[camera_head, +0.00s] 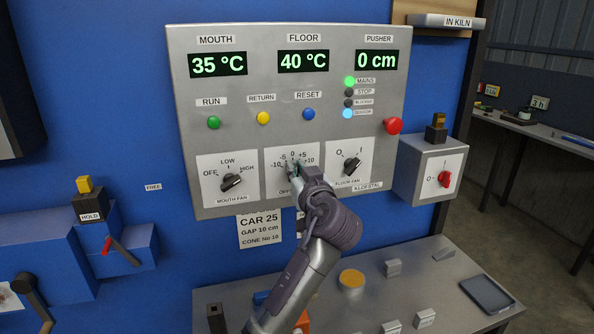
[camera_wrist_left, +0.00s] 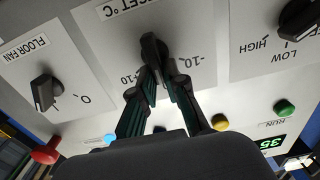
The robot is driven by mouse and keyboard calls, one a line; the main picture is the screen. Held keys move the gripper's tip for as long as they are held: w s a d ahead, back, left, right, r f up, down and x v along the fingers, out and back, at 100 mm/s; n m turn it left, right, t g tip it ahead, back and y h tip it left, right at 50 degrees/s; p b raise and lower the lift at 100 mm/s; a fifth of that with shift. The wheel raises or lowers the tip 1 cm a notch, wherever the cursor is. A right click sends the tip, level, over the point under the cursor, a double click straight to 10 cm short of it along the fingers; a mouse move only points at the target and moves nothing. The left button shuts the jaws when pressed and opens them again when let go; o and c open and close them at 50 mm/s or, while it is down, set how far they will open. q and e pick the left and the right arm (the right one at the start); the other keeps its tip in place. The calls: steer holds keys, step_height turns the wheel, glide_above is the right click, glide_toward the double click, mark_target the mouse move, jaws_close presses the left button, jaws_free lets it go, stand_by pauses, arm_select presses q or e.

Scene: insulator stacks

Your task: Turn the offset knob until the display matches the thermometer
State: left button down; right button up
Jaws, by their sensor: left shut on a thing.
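The offset knob (camera_wrist_left: 152,48) is a dark knob on a white plate with marks from -10 to +10. My left gripper (camera_wrist_left: 160,78) is shut on it in the left wrist view. In the head view my left gripper (camera_head: 296,172) covers most of the knob and part of its plate (camera_head: 273,165), so its exact setting is hidden. The mouth display (camera_head: 217,64) reads 35 °C and the floor display (camera_head: 303,61) reads 40 °C in green. I cannot make out a thermometer. My right gripper is not in view.
The mouth fan knob (camera_head: 231,182) and floor fan knob (camera_head: 351,166) flank the offset plate. A red button (camera_head: 393,126) sticks out at the right. A grey bench (camera_head: 400,290) below holds small blocks and a dark tablet (camera_head: 486,294).

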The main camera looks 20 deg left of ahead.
arm_select(q)
steer(key=shift+m, duration=0.3)
steer(key=shift+w+d+m+p, duration=0.15)
steer(key=shift+m+p, duration=0.15)
steer(key=shift+m, duration=0.6)
steer(key=shift+w+d+f+m+p, duration=0.15)
steer(key=shift+m+p, duration=0.5)
steer(key=shift+m, duration=0.9)
steer(key=shift+w+d+f+m+p, duration=0.15)
steer(key=shift+m+p, duration=0.45)
steer(key=shift+m, duration=1)
steer(key=shift+d+f+m+p, duration=0.15)
steer(key=shift+m+p, duration=0.5)
steer(key=shift+m, duration=0.9)
steer(key=c, duration=1.2)
jaws_free()
